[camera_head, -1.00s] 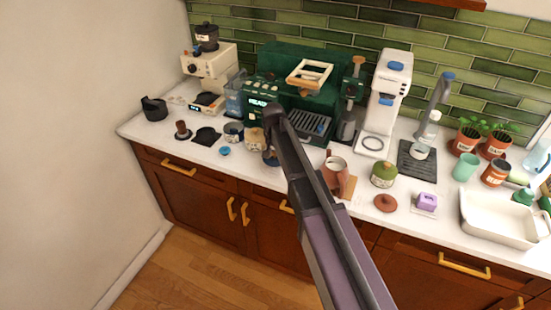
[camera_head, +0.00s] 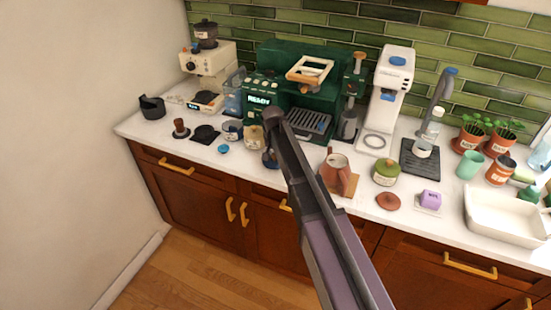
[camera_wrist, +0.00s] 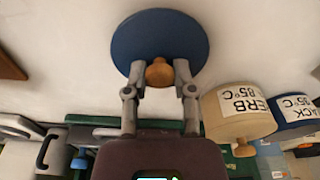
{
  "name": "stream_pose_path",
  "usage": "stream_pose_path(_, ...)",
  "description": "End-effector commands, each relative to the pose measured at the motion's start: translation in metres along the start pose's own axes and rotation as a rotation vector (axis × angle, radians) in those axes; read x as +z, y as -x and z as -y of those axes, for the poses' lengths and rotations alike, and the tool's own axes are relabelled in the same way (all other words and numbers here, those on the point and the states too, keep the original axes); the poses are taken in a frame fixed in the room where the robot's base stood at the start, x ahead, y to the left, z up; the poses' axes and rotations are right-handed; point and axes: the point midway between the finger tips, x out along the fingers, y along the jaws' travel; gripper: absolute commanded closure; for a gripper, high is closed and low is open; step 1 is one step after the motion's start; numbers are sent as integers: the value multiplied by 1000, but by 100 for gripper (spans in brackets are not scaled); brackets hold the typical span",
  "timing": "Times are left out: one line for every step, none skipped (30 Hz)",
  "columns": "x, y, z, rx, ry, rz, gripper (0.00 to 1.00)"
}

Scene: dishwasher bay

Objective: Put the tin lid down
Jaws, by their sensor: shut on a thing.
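My gripper (camera_wrist: 159,80) is shut on the wooden knob (camera_wrist: 159,72) of a round dark blue tin lid (camera_wrist: 160,35) in the wrist view. The lid's flat face shows beyond the fingers, over the pale counter; whether it touches the counter I cannot tell. In the head view my gripper (camera_head: 270,158) is in front of the green coffee machine, mostly hidden by my arm. A cream tin with a herb label (camera_wrist: 240,112) stands close beside the lid, and a blue tin (camera_wrist: 292,112) is beyond it. Both tins also show in the head view, cream (camera_head: 253,137) and blue (camera_head: 233,131).
A small blue round piece (camera_head: 223,149) lies on the counter in front of the blue tin. The green coffee machine (camera_head: 265,85) stands behind. Clear counter lies along the front edge left of my arm.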

Motion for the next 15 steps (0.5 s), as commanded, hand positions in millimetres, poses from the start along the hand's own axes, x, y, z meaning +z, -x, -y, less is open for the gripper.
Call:
stream_pose_path(0,0,0,0,0,0,98)
stream_pose_path(0,0,0,0,0,0,98)
stream_pose_path(0,1,0,0,0,0,98)
stream_pose_path(0,1,0,0,0,0,98)
stream_pose_path(0,1,0,0,0,0,98)
stream_pose_path(0,1,0,0,0,0,98)
stream_pose_path(0,0,0,0,0,0,98)
stream_pose_path(0,0,0,0,0,0,98)
stream_pose_path(0,-1,0,0,0,0,98)
stream_pose_path(0,-2,0,0,0,0,98)
stream_pose_path(0,-3,0,0,0,0,98)
stream_pose_path(1,-4,0,0,0,0,98)
stream_pose_path(0,-3,0,0,0,0,60)
stream_pose_path(0,-2,0,0,0,0,51)
stream_pose_path(0,-2,0,0,0,0,39)
